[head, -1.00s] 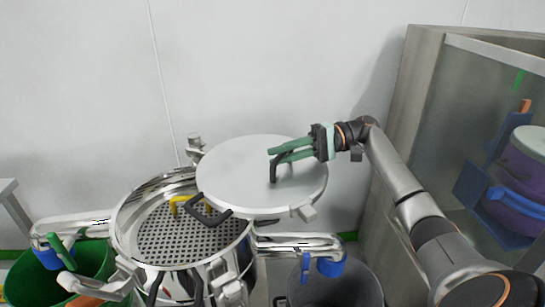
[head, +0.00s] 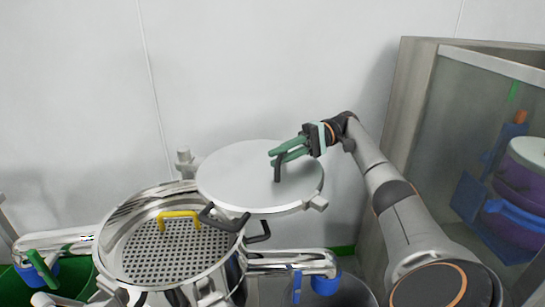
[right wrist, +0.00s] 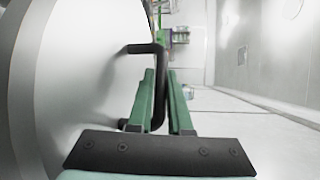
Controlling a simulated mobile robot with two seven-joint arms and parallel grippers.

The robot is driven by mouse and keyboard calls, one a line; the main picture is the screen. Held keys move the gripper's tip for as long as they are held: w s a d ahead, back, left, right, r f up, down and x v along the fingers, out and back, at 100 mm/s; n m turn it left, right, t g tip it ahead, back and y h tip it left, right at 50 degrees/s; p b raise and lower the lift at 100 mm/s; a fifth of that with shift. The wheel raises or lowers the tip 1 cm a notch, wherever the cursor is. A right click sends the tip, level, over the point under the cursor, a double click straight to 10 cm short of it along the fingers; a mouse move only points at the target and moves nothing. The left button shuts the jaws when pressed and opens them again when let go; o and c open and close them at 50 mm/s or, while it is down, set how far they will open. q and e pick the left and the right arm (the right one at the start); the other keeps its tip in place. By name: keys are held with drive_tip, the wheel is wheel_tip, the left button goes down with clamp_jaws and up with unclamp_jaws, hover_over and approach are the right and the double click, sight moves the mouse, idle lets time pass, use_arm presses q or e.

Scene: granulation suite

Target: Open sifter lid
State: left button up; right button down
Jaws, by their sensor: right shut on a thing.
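The sifter (head: 118,225) is a shiny round steel vessel at the lower left of the head view. Its perforated screen (head: 165,255) shows, with a yellow handle (head: 180,215) on it. The pale grey round lid (head: 235,175) is off the left part of the opening, raised and tilted over the right rear side. My right gripper (head: 276,157) is shut on the lid's black handle (head: 278,170). In the right wrist view, this handle (right wrist: 160,85) stands between the green fingers, with the lid (right wrist: 75,80) at left. My left gripper is not in view.
A steel-framed cabinet with a clear front (head: 415,110) stands at the right, with purple and blue things behind the panel. Steel pipes (head: 290,260) leave both sides of the sifter. A green bin (head: 75,275) is at lower left. A plain wall is behind.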

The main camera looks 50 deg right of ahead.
idle(0.3)
drive_tip(key=c, duration=0.9)
unclamp_jaws()
drive_tip(key=shift+o, duration=0.2)
